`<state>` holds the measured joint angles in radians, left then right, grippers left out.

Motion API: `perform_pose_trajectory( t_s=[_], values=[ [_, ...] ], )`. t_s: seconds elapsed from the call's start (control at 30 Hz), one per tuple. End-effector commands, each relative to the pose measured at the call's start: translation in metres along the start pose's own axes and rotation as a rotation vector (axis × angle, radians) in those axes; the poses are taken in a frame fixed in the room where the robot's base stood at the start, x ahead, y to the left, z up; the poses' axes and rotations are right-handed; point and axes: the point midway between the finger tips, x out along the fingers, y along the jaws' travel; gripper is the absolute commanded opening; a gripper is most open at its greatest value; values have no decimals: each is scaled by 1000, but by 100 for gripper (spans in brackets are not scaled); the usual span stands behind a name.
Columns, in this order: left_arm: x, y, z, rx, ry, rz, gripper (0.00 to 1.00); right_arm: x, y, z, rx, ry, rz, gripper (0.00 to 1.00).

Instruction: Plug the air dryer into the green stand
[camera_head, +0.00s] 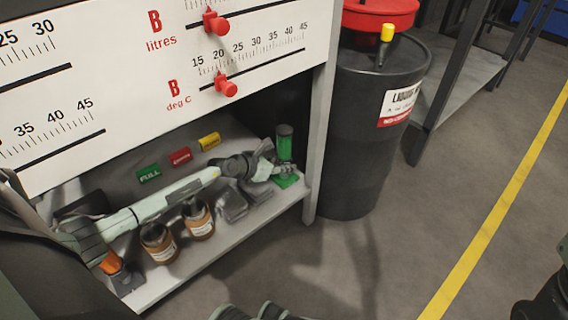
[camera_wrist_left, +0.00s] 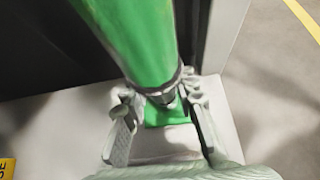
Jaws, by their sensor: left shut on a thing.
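The air dryer (camera_head: 285,133) is a green upright cylinder with a darker upper part, near the right end of the low shelf. In the left wrist view its green body (camera_wrist_left: 135,35) narrows to a dark neck. The green stand (camera_head: 286,181) lies on the shelf directly under the dryer, and a bit of it shows below the neck in the wrist view (camera_wrist_left: 167,113). My left gripper (camera_head: 272,166) is shut on the air dryer, with its fingers (camera_wrist_left: 160,98) on both sides of the lower end. Whether the neck is seated in the stand is hidden.
The shelf (camera_head: 215,245) also bears two brown jars (camera_head: 199,221) and green, red and yellow labels (camera_head: 180,157). A grey post (camera_head: 318,140) stands just right of the dryer, beside a black barrel (camera_head: 360,150). A white gauge panel (camera_head: 120,100) overhangs the shelf.

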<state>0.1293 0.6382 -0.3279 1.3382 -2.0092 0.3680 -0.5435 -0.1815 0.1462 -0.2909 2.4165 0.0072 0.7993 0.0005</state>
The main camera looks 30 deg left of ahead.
Motion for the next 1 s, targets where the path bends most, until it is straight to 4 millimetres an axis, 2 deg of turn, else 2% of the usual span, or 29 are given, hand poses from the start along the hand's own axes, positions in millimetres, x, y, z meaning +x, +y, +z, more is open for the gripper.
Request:
perform_pose_trajectory(
  t_s=[0.57,0.6,0.7,0.8,1.0],
  values=[
    [8,0,-12,-1,0,0,0,-10,-1,2,0,0,0,40],
    [8,0,-12,-1,0,0,29,-10,-1,2,0,0,0,40],
    [8,0,-12,-1,0,0,41,-10,-1,1,0,0,0,40],
    [8,0,-12,-1,0,0,52,-10,-1,1,0,0,0,40],
    [8,0,-12,-1,0,0,52,-10,-1,1,0,0,0,40]
  ],
)
